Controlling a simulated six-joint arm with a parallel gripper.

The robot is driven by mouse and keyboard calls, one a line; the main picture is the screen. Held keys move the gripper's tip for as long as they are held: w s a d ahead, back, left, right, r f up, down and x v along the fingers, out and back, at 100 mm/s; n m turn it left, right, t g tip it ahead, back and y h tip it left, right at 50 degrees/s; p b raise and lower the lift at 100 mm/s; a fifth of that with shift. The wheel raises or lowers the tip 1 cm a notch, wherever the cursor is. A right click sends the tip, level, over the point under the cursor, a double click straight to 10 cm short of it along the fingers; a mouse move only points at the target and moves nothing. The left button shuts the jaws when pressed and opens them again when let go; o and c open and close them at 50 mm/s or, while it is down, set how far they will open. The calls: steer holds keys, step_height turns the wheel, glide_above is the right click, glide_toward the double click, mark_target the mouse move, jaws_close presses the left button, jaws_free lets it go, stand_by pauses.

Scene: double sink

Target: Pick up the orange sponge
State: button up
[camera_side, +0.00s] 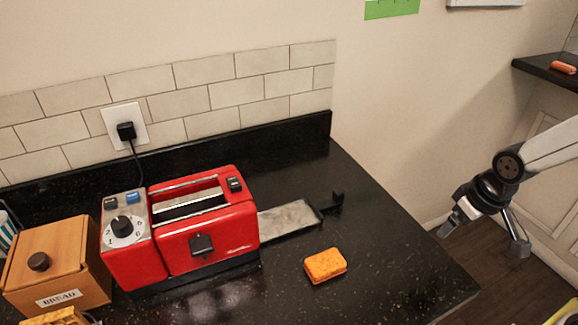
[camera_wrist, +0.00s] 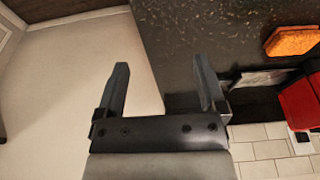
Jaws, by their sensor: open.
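The orange sponge (camera_side: 325,265) lies flat on the black speckled counter, to the right of the red toaster in the side view. It also shows in the wrist view (camera_wrist: 291,41) near the upper right. My gripper (camera_side: 485,236) is off the right edge of the counter, well to the right of the sponge and apart from it. In the wrist view my gripper (camera_wrist: 162,82) has its two fingers spread wide, with nothing between them.
A red toaster (camera_side: 205,230) with a metal tray (camera_side: 288,219) pulled out stands left of the sponge. A wooden bread box (camera_side: 55,265) is at far left. The black counter (camera_side: 400,260) is clear between sponge and right edge. A wall stands behind.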

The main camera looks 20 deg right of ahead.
stand_by(0.3)
steer(key=m+g+y, duration=0.3)
steer(key=m+y, duration=0.2)
steer(key=m, duration=1.3)
glide_toward(326, 261)
steer(key=shift+x, duration=1.2)
steer(key=shift+s+a+f+h, duration=0.15)
steer(key=shift+a+f, duration=0.15)
steer(key=shift+f, duration=0.25)
steer(key=shift+s+a+f+h, duration=0.15)
steer(key=shift+a+f, duration=0.1)
steer(key=shift+f, duration=0.35)
steer(key=shift+w, duration=0.1)
steer(key=shift+x, duration=2.55)
steer(key=shift+w+a, duration=0.1)
steer(key=shift+w, duration=0.05)
